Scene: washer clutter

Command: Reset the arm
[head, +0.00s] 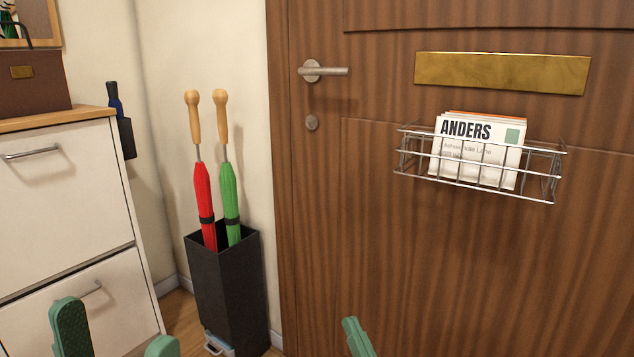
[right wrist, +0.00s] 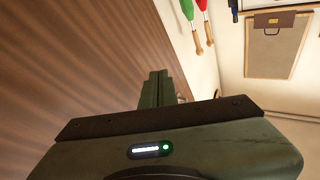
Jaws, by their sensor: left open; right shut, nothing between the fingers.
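My left gripper (head: 112,335) shows at the bottom left of the head view, its two green fingers apart with nothing between them. It is in front of the white cabinet. My right gripper (head: 356,336) shows at the bottom centre of the head view, in front of the brown door. In the right wrist view its green fingers (right wrist: 155,88) are together and hold nothing. The arms behind both grippers are out of view.
A brown door (head: 380,250) has a metal handle (head: 325,71), a brass plate (head: 502,73) and a wire basket (head: 540,190) holding newspapers (head: 478,150). A black stand (head: 225,290) holds a red umbrella (head: 204,195) and a green umbrella (head: 229,195). A white cabinet (head: 65,200) stands left.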

